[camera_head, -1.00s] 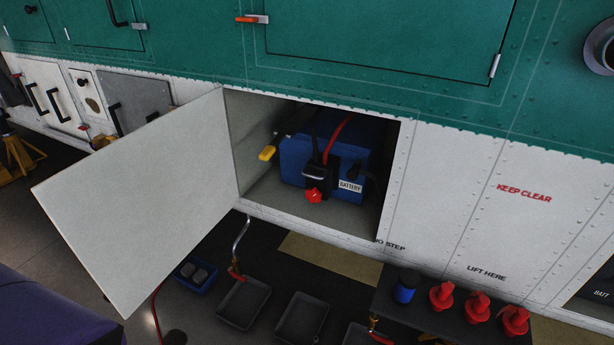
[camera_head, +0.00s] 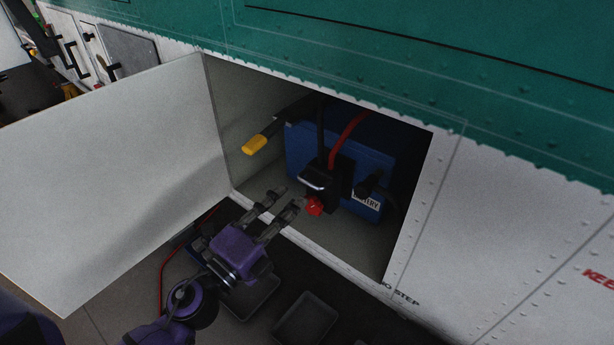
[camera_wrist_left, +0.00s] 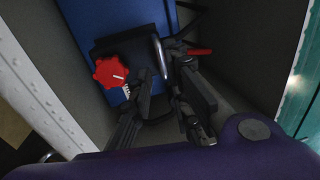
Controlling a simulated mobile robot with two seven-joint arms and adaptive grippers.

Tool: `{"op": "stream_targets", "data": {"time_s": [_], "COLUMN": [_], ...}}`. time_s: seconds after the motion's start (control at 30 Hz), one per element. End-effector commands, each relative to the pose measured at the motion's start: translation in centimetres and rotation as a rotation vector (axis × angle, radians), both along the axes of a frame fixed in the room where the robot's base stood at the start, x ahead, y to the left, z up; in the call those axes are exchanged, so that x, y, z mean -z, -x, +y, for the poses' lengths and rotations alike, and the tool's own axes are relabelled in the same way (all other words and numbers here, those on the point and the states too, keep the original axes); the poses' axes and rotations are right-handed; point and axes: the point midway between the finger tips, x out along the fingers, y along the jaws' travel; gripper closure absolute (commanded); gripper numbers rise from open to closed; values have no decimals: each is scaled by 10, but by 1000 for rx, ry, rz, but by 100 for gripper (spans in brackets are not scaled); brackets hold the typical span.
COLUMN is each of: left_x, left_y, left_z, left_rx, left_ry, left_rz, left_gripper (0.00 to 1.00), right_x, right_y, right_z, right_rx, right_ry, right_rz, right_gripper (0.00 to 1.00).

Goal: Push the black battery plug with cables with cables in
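The black battery plug (camera_head: 322,190) with a silver handle sits against the front of the blue battery (camera_head: 299,146), inside the open white compartment. A black and a red cable (camera_head: 349,136) rise from it. A red knob (camera_head: 315,207) is on its lower front. My left gripper (camera_head: 289,197) reaches in from the lower left, fingers apart, just left of the plug. In the left wrist view, the silver handle (camera_wrist_left: 160,54) shows near the gap between the fingertips (camera_wrist_left: 157,66); I cannot tell if they touch it. How far the plug is seated is hidden. My right gripper is out of view.
The white compartment door (camera_head: 110,180) stands open on the left. A yellow-ended lever (camera_head: 255,145) juts out at the compartment's upper left. A second black connector (camera_head: 370,184) is right of the plug. Dark trays (camera_head: 305,318) lie on the floor below.

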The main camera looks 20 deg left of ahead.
Motion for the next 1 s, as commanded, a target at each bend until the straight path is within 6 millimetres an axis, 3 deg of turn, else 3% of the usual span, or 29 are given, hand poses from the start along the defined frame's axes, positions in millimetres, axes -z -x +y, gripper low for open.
{"op": "stream_targets", "data": {"time_s": [0.43,0.8,0.93,1.0], "left_x": [-14,-13,-13,-13], "left_y": [-60,-67,-67,-67], "left_z": [-21,-24,-24,-24], "left_rx": [-1,-2,-2,-2], "left_ry": [5,5,5,5], "left_rz": [-4,1,1,1], "left_gripper": [83,83,98,100], "right_x": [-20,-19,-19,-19], "right_y": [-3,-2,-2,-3], "right_z": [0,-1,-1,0], "right_rx": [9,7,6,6], "right_ry": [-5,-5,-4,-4], "right_rz": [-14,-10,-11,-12], "right_gripper": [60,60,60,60]}}
